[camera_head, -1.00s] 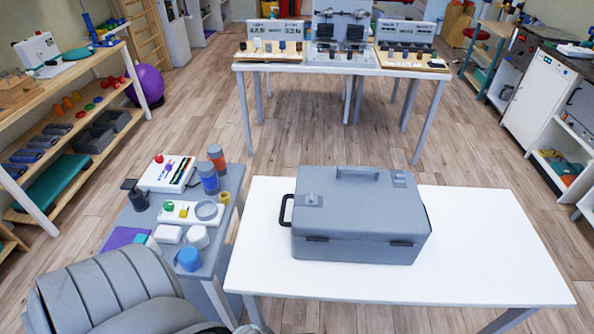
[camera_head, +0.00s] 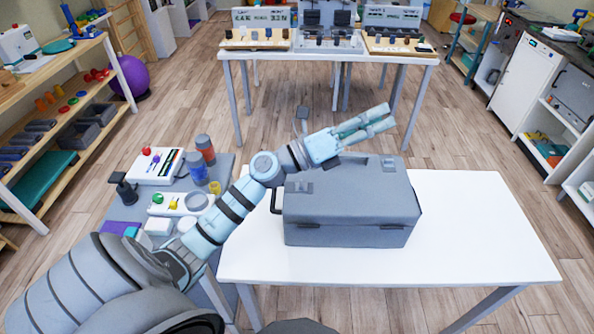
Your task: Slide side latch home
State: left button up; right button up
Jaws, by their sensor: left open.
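A grey case (camera_head: 345,237) stands shut on the white table (camera_head: 480,240). Two dark latches show on its front face, the left one (camera_head: 302,226) and the right one (camera_head: 391,227). Small grey fittings sit on the lid at the left (camera_head: 301,187) and back right (camera_head: 388,162). A black handle (camera_head: 275,200) sticks out from the case's left side. My left gripper (camera_head: 389,115) is open and empty, above the back of the case, its fingers pointing right. My left arm hides part of the case's back left. My right gripper is not in view.
A grey side table (camera_head: 178,244) left of the white table carries bottles, tubs and small devices. A far table (camera_head: 330,70) holds panels and boards. The white table's right part is clear.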

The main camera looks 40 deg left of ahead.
pick_arm(q)
notch_tip(320, 180, down, 4)
jog(key=w+m+g, duration=0.1)
jog(key=m+g, duration=0.6)
jog(key=m, duration=0.2)
jog(key=m+g+y, duration=0.3)
jog(key=g+y, duration=0.5)
send_near(300, 183)
jog(key=b, duration=0.2)
jog(key=f+b, duration=0.1)
jog(key=b, duration=0.2)
jog(key=d+f+b, duration=0.1)
jog(key=b, duration=0.1)
jog(key=shift+w+f+y, duration=0.1)
jog(key=shift+w+y, duration=0.15)
jog(key=shift+y, duration=0.05)
jog(key=b+x, duration=0.3)
jog(key=x, duration=0.1)
jog(key=shift+w, duration=0.1)
jog(key=shift+w+d+f, duration=0.15)
jog(key=shift+d+f, duration=0.05)
jog(key=shift+f, duration=0.2)
jog(key=shift+d+f+p, duration=0.15)
jog(key=shift+f+p, duration=0.15)
jog(key=shift+f, duration=0.05)
